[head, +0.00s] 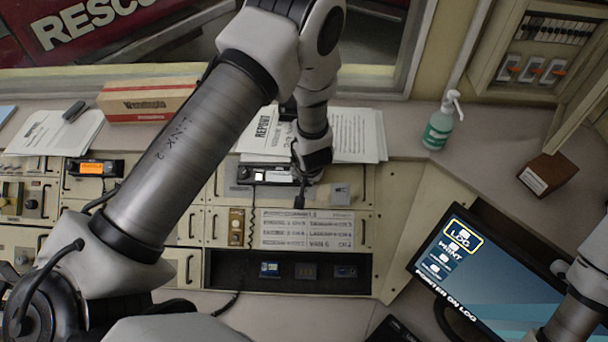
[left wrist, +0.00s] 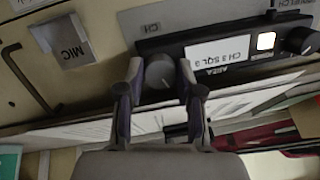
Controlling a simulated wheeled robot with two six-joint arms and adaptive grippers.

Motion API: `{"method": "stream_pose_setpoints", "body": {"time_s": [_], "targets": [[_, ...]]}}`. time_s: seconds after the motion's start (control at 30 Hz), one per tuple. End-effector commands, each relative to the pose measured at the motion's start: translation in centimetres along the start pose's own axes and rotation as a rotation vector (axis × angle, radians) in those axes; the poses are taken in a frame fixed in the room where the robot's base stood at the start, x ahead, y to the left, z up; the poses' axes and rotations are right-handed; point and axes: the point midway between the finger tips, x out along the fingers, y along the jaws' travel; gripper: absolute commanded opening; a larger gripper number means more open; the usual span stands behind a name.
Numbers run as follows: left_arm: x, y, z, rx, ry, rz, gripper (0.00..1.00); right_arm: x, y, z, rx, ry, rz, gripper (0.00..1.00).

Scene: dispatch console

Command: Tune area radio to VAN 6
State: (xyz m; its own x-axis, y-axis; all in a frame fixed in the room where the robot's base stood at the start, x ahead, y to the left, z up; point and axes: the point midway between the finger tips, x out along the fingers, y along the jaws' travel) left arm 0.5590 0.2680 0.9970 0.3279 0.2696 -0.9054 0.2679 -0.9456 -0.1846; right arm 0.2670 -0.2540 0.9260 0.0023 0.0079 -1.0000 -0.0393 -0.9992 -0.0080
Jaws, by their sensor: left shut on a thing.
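The area radio (head: 279,173) is a black panel unit with a small lit display (head: 259,176), below the papers at the centre of the head view. In the left wrist view its display (left wrist: 222,50) shows a CH and SQL line, with the digits too small to read surely. My left gripper (head: 304,176) is at the radio's right end. In the left wrist view its fingers (left wrist: 160,75) are shut on either side of the grey round channel knob (left wrist: 158,70), beside a CH label. A channel card (head: 307,229) below the radio includes a VAN 6 line.
A second radio with an orange display (head: 91,168) sits at the left. Report papers (head: 355,135) lie behind the radio. A sanitizer bottle (head: 439,122), a brown box (head: 548,174) and a monitor (head: 482,260) stand to the right. A MIC clip (left wrist: 68,45) is near the knob.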

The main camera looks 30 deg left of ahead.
Motion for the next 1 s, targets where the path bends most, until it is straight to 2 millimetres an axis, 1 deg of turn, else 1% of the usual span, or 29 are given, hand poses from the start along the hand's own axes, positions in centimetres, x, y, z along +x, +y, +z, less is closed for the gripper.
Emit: {"method": "stream_pose_setpoints", "body": {"time_s": [0.27, 0.6, 0.8, 1.0], "targets": [[0.4, 0.0, 0.1, -0.148, -0.009, 0.026, 0.01, 1.4, 0.0, 0.0, 0.0, 0.0, 0.0, 0.4], [0.4, 0.0, 0.1, -0.364, -0.024, 0.063, 0.01, 3.7, 0.0, 0.0, 0.0, 0.0, 0.0, 0.4], [0.3, -0.1, 0.1, -0.439, -0.029, 0.075, 0.01, 4.5, 0.0, 0.0, 0.0, 0.0, 0.0, 0.4], [0.2, -0.1, 0.0, -0.465, -0.031, 0.079, 0.01, 4.6, 0.0, 0.0, 0.0, 0.0, 0.0, 0.4]]}}
